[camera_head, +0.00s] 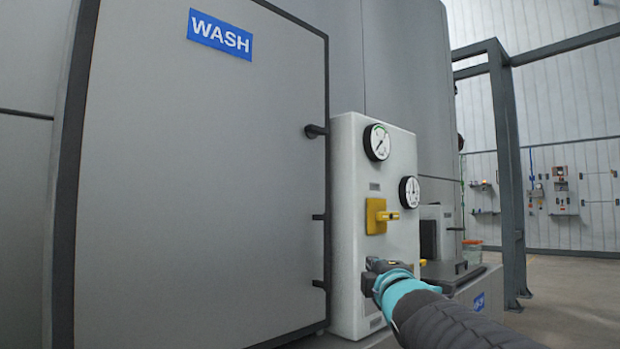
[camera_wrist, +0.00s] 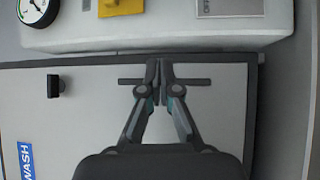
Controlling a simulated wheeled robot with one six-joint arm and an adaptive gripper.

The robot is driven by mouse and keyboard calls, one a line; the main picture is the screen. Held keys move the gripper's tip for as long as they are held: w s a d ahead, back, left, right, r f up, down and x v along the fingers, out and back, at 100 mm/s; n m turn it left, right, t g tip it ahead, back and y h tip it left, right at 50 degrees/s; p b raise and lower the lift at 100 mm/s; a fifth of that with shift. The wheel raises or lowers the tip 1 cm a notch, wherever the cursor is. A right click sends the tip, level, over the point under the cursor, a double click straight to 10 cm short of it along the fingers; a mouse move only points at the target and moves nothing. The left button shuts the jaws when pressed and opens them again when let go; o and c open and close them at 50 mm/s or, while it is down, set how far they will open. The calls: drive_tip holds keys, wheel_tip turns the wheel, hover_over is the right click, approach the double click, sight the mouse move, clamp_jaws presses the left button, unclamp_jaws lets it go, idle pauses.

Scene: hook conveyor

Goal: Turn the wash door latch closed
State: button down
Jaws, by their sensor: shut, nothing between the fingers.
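In the head view my gripper (camera_head: 371,272) appears in front of the control box's lower part.
The pale control box (camera_head: 349,180) beside the door carries two round gauges (camera_head: 377,142) (camera_head: 409,192) and a yellow switch (camera_head: 376,216). A dark grey steel post (camera_head: 510,170) stands further right. Open floor (camera_head: 575,295) lies at the right.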

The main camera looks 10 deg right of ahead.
drive_tip(key=w+a+r+n+t+y, duration=0.1)
drive_tip(key=w+r+n+y, duration=0.1)
drive_tip(key=r+n+y, duration=0.5)
drive_tip(key=w+a+r+n+t+y+b, duration=0.1)
drive_tip(key=w+r+n+y, duration=0.2)
drive_tip(key=n, duration=1.7)
wheel_tip(320, 180, up, 4)
drive_tip(key=y, duration=0.7)
drive_tip(key=shift+w+a+r, duration=0.2)
drive_tip(key=shift+a+r, duration=0.05)
drive_tip(key=shift+a, duration=0.15)
drive_tip(key=p, duration=0.4)
approach(319, 135)
drive_tip(key=w+a, duration=0.1)
drive_tip(key=w, duration=0.1)
drive_tip(key=w+a, duration=0.2)
drive_tip(key=shift+r, duration=0.2)
wheel_tip(319, 135, up, 2)
drive_tip(key=shift+d+r+p, duration=0.1)
drive_tip(key=shift+r+p, duration=0.1)
drive_tip(key=shift+p, duration=0.55)
drive_tip(key=shift+r, duration=0.6)
drive_tip(key=shift+y, duration=0.3)
drive_tip(key=shift+n, duration=0.4)
